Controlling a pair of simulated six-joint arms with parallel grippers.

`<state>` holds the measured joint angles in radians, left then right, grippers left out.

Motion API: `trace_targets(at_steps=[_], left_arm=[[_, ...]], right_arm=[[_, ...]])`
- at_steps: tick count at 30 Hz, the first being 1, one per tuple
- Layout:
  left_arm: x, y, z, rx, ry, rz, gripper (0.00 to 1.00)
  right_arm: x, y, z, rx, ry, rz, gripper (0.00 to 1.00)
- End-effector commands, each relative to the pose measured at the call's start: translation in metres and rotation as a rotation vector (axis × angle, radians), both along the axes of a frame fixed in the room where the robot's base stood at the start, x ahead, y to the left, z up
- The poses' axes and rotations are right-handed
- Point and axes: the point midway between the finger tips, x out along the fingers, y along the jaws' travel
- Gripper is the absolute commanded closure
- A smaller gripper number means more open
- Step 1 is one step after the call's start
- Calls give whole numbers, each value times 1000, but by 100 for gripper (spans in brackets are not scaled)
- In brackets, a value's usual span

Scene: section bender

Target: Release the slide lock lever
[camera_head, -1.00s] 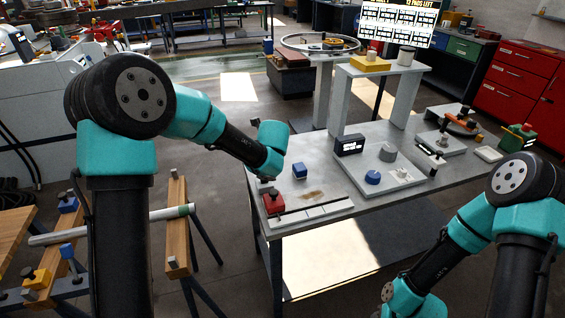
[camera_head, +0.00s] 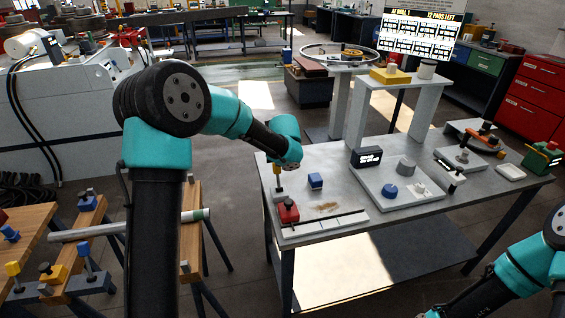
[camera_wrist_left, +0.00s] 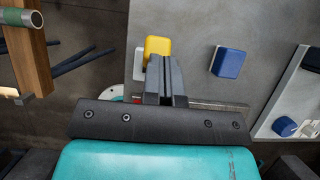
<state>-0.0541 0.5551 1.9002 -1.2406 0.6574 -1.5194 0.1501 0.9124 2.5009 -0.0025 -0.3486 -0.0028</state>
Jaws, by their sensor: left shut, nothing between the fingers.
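A yellow-topped upright piece (camera_head: 277,170), likely the slide lock lever, stands at the left edge of the grey worktable, behind a red block (camera_head: 288,212). A yellow block-shaped knob (camera_wrist_left: 157,45) shows in the left wrist view, right at the fingertips; whether they touch it I cannot tell. My left gripper (camera_wrist_left: 167,75) is shut with nothing between its fingers. In the head view its fingers are hidden behind my left wrist, above the table's left edge. The lower part of the lever is hidden in the wrist view.
A blue block (camera_head: 315,181) stands close by on the table, also in the wrist view (camera_wrist_left: 229,62). A pale plate (camera_head: 372,183) with a blue knob (camera_head: 390,191) lies to its right. A pipe (camera_head: 100,230) rests on wooden trestles at left.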

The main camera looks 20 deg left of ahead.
Motion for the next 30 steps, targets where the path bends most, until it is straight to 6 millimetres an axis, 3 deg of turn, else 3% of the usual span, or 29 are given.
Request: trace_targets(at_steps=[20,26,30], left_arm=[[3,3,1,0,-1,1,100],[-1,3,16,1,-3,5,100],[-7,2,38,1,-5,9,100]], right_arm=[[0,0,0,0,0,0,57],[0,0,0,0,0,0,57],[0,0,0,0,0,0,57]])
